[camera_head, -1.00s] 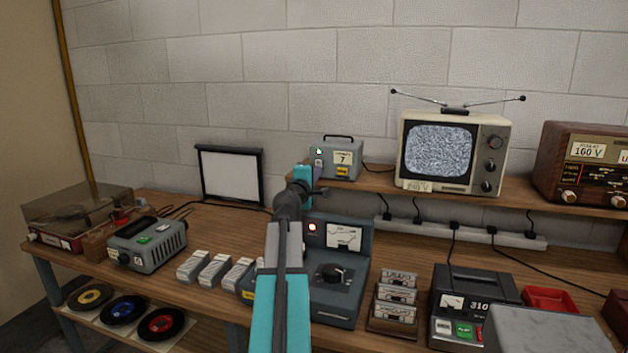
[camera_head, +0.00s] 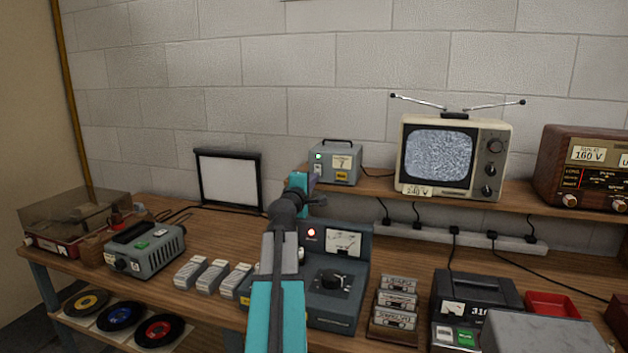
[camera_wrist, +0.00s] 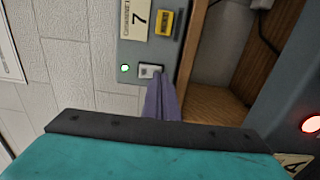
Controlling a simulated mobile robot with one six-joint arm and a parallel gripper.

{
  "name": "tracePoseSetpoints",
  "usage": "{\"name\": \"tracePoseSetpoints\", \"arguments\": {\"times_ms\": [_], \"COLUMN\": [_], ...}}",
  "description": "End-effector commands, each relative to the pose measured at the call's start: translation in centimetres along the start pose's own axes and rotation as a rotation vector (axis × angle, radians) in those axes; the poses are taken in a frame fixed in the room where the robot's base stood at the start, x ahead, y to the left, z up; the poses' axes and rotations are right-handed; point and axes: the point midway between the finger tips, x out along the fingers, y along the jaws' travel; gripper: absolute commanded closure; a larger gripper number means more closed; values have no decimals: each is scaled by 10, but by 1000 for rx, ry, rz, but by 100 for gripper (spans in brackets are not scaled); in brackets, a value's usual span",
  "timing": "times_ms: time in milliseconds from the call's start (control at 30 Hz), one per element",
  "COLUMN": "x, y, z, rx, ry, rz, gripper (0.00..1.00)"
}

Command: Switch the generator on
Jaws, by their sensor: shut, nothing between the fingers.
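The generator (camera_head: 345,173) is a small grey box with a dark handle, standing on the raised shelf. In the wrist view its face (camera_wrist: 129,53) shows a label with a 7, a yellow tag, a lit green lamp (camera_wrist: 125,68) and a pale switch (camera_wrist: 150,71). The green lamp also shows lit in the head view (camera_head: 318,156). My gripper (camera_wrist: 162,82) is shut and empty. Its purple fingertips are right at the switch and overlap its lower edge; whether they touch I cannot tell. In the head view my gripper (camera_head: 313,182) is just below the generator's left front.
A grey unit with a red lamp and dial (camera_head: 338,283) stands below the shelf, close to my arm. A television (camera_head: 408,179) stands right of the generator on the shelf (camera_head: 382,187). A small framed screen (camera_head: 229,181) stands to the left.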

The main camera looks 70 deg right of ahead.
Motion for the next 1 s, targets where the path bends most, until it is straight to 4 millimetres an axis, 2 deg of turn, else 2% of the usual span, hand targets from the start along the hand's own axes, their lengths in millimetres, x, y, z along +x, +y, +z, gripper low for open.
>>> {"name": "tracePoseSetpoints", "arguments": {"times_ms": [100, 900, 1000], "x": [-16, -99, -105], "y": [0, -8, -12], "z": [1, 1, 1], "rx": [0, 0, 1], "ry": [-1, -1, -1], "rz": [2, 2, 2], "gripper": [100, 100, 100]}}
